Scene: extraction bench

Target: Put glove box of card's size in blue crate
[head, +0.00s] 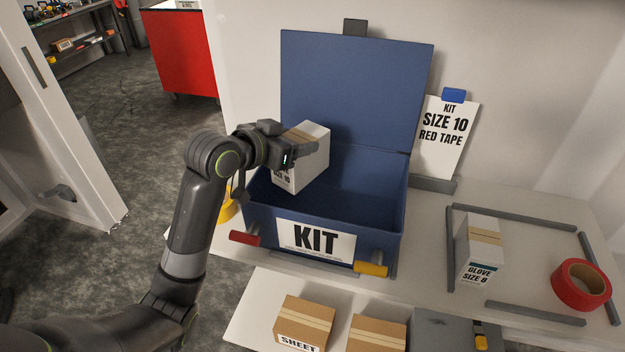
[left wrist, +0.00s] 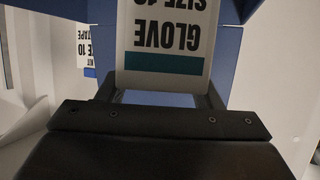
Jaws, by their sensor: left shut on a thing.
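The card (head: 447,140) leaning behind the bench reads KIT, SIZE 10, RED TAPE. The blue crate (head: 385,237) stands open with its lid raised and a KIT label on its front. My left gripper (head: 297,150) is shut on a white glove box (head: 313,168) with a tan tape strip, held tilted over the left part of the crate's opening. In the left wrist view the glove box (left wrist: 165,45) reads GLOVE and SIZE 10 upside down, between the fingers (left wrist: 160,98). Another glove box (head: 481,240), marked SIZE 8, stands on the bench. My right gripper is not in view.
A red tape roll (head: 582,285) lies right of the size 8 box, inside grey strips (head: 515,222) on the bench. A red handle (head: 244,239) and a yellow handle (head: 370,269) stick out at the crate's front. Cardboard boxes (head: 304,318) sit on a lower shelf.

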